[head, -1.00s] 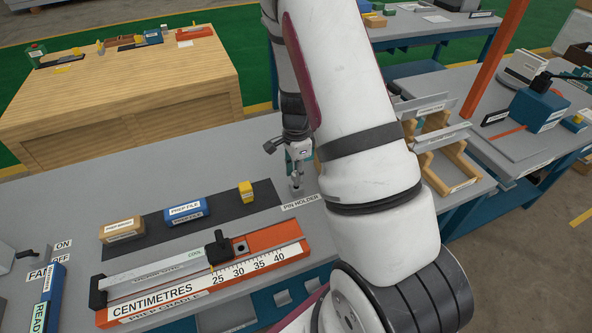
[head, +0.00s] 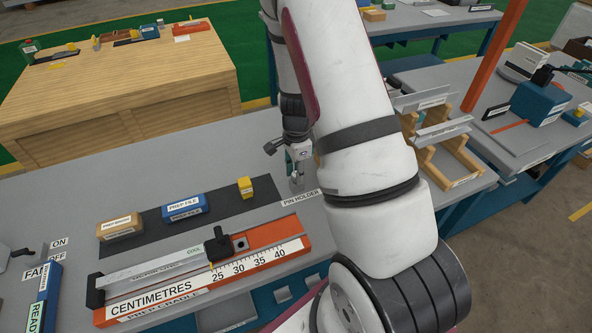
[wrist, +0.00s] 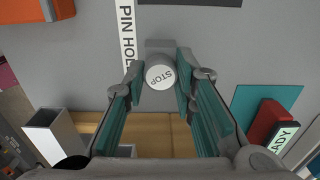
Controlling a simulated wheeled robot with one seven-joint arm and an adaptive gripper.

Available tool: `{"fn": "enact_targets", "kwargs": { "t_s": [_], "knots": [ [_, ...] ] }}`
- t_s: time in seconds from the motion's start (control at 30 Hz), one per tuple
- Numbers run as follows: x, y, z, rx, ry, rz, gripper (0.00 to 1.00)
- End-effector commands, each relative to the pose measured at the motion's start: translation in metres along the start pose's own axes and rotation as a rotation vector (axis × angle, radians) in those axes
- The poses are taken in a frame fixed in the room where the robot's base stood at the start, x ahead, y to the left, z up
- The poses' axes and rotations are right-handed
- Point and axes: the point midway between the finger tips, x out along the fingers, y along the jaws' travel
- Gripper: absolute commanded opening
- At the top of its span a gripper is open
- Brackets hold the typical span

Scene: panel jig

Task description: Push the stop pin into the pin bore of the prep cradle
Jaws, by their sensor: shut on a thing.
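The stop pin (wrist: 160,77) shows its round white cap, marked STOP, between my fingertips in the wrist view. My gripper (head: 297,180) is shut on it at the pin holder; it also shows in the wrist view (wrist: 161,80). The PIN HOLDER label (head: 301,197) lies beside it. The pin's shank is hidden below the cap, so I cannot tell how deep it sits in the holder. The orange prep cradle (head: 290,231) lies nearer and to the left, with a centimetre scale. Its pin bore (head: 240,243) appears as a dark hole right of a black clamp.
A grey bar (head: 160,268) lies in the cradle. A dark mat (head: 225,207) behind it bears a brown block (head: 120,227), a blue prep file (head: 186,208) and a yellow block (head: 245,188). Wooden racks (head: 450,160) stand to the right. Bench between holder and cradle is clear.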

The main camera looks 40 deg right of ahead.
Motion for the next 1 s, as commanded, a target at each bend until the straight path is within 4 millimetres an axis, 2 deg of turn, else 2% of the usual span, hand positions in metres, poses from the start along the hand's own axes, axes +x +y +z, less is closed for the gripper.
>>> {"fn": "enact_targets", "kwargs": {
  "t_s": [0.4,0.43,0.5,0.83,1.0],
  "knots": [
    [0.01,0.0,0.0,0.001,0.0,0.0,0.0],
    [0.009,0.0,0.0,0.001,0.0,-0.001,0.32],
    [0.009,0.0,0.0,0.001,0.0,-0.001,0.47],
    [0.008,0.0,0.0,0.0,0.0,-0.001,0.48],
    [-0.007,-0.002,0.0,-0.001,0.001,-0.005,0.48]
  ]
}}
